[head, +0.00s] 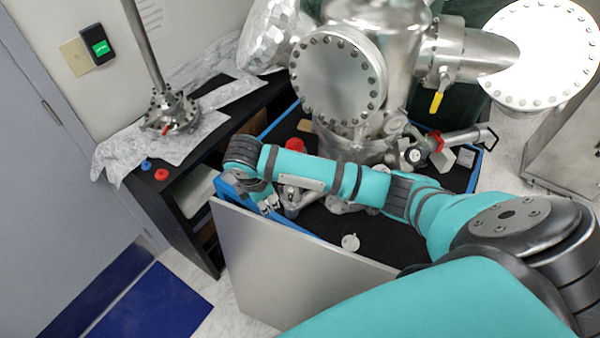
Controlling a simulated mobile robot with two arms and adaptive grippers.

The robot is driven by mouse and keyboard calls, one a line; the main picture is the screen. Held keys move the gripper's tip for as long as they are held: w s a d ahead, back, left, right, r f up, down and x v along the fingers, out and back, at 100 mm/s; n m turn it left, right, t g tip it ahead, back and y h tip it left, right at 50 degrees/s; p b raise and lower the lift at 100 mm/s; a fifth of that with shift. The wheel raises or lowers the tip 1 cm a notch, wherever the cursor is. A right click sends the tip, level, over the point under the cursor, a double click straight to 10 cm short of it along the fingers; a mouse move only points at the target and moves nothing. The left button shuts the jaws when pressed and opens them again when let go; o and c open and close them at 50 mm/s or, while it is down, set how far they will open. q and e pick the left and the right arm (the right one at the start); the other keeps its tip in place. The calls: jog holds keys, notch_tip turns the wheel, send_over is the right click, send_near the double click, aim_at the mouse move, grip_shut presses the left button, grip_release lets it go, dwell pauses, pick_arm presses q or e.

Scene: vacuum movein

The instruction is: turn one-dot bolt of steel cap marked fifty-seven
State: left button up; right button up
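A round steel cap (336,78) with a ring of bolts around its rim faces me on the steel vessel at the top middle. A second, brightly lit round cap (541,52) with rim bolts is at the upper right. I cannot read a number or bolt dots on either cap. My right gripper (268,204) is low at the left end of my teal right arm, over the left edge of the black work surface, well below the caps. Its fingers are small and partly hidden, so I cannot tell their opening. My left gripper is not in view.
A steel panel (290,262) stands in front of the black work surface (325,222). A yellow-handled valve (436,102) hangs at the right. A red-handled fitting (437,142) sits below it. A rod with a bolted flange (170,110) stands on the left bench. Blue mats (155,300) lie on the floor.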

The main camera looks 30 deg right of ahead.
jog(key=w+d+r+n+h+p, duration=0.1)
jog(key=w+d+r+n+h, duration=0.1)
jog(key=d+r, duration=0.5)
jog(key=shift+g+h, duration=0.3)
jog(key=b+x, duration=0.2)
jog(key=x, duration=0.2)
jog(key=b+x, duration=0.2)
jog(key=x, duration=0.3)
jog(key=b+x, duration=0.2)
jog(key=x, duration=0.3)
jog(key=shift+s+a+f, duration=0.1)
jog(key=shift+a, duration=0.2)
jog(key=shift+d+f+b, duration=0.3)
jog(key=shift+f+b, duration=0.25)
jog(key=shift+b, duration=0.35)
grip_shut()
